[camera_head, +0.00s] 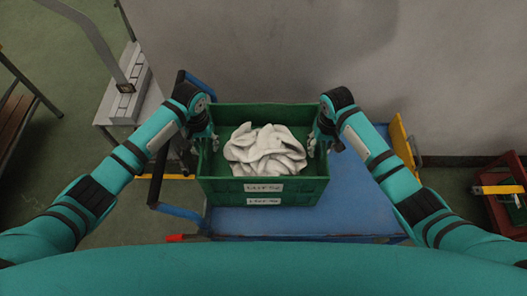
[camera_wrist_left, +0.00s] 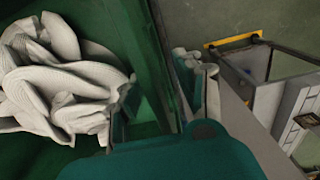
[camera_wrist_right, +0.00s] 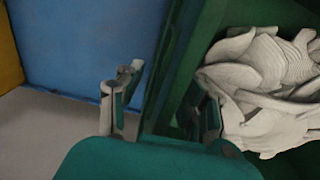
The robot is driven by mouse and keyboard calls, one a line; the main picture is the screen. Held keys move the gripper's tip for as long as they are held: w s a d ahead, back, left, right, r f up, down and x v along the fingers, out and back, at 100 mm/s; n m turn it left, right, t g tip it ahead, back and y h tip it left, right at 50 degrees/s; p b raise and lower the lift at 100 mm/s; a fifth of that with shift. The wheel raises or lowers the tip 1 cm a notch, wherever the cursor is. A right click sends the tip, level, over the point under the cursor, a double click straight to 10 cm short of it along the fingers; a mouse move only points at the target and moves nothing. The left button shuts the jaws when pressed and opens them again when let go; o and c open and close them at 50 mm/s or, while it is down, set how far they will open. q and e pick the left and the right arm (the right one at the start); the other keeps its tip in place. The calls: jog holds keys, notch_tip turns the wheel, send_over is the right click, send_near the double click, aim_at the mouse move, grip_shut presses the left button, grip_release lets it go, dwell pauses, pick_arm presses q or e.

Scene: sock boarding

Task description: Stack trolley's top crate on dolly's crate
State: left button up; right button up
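The top green crate (camera_head: 235,186) holds a heap of white socks (camera_head: 265,152) and sits on another green crate (camera_head: 234,200) on the blue trolley (camera_head: 350,210). Each crate front has a white label. My left gripper (camera_head: 203,143) is at the top crate's left wall, its fingers apart on either side of the wall (camera_wrist_left: 158,70). My right gripper (camera_head: 319,138) is at the right wall in the same way, with a gap beside the wall (camera_wrist_right: 172,75). Whether any finger touches the crate cannot be told. I cannot identify the dolly for sure.
A dark crate-like object with red and yellow parts (camera_head: 500,205) stands on the floor at the far right. A grey bench or stand (camera_head: 125,100) is at the left, with a brown slatted one (camera_head: 12,130) beyond. A grey wall (camera_head: 270,50) runs behind the trolley.

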pick_arm(q)
jog(key=shift+c, duration=0.2)
pick_arm(e)
jog(key=shift+c, duration=0.2)
pick_arm(q)
grip_shut()
pick_arm(e)
grip_shut()
pick_arm(q)
jog(key=shift+w+r, duration=0.1)
jog(key=shift+r, duration=0.05)
pick_arm(e)
jog(key=shift+w+r, duration=0.1)
jog(key=shift+r, duration=0.1)
